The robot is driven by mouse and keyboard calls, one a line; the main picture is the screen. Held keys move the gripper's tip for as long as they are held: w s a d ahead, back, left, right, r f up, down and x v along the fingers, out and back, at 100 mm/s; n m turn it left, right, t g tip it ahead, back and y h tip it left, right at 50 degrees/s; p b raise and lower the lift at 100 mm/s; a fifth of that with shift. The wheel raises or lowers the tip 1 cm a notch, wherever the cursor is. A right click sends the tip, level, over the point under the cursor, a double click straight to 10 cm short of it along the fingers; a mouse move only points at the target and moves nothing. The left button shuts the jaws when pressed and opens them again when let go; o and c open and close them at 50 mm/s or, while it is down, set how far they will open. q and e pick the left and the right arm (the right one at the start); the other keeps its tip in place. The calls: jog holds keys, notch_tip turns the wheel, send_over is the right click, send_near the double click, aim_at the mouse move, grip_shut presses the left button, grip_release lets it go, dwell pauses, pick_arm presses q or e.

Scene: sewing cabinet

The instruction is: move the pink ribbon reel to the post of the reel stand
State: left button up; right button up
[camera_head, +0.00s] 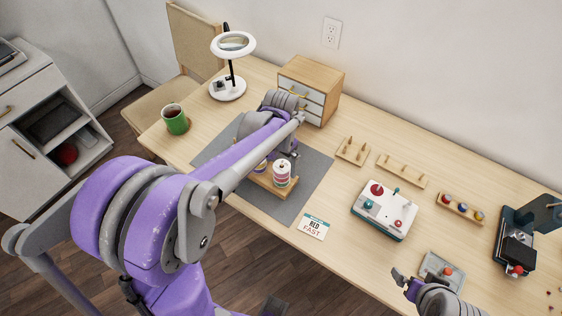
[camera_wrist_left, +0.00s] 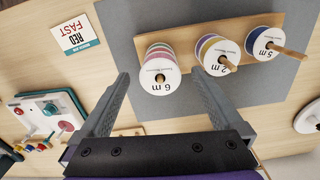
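The wooden reel stand (camera_head: 264,184) lies on the grey mat and also shows in the left wrist view (camera_wrist_left: 192,27). A stack of reels (camera_head: 282,174) with pink, red and green bands stands at its near end. In the wrist view, the stack's top reel (camera_wrist_left: 158,83) is marked "6 m" and the bands below look pink, red and teal. Two other posts carry a purple-and-yellow "2 m" stack (camera_wrist_left: 219,57) and a blue "5 m" reel (camera_wrist_left: 263,45). My left gripper (camera_wrist_left: 162,80) is open, its fingers on either side of the "6 m" stack. My right gripper (camera_head: 404,283) appears open and empty.
A "RED FAST" card (camera_head: 313,227) lies beside the mat. A white control box (camera_head: 384,210) and wooden peg racks (camera_head: 402,171) stand to the right. The mat's near right part is clear.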

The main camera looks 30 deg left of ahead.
pick_arm(q)
notch_tip(320, 180, up, 11)
jog(key=shift+p, duration=0.4)
dwell(0.6)
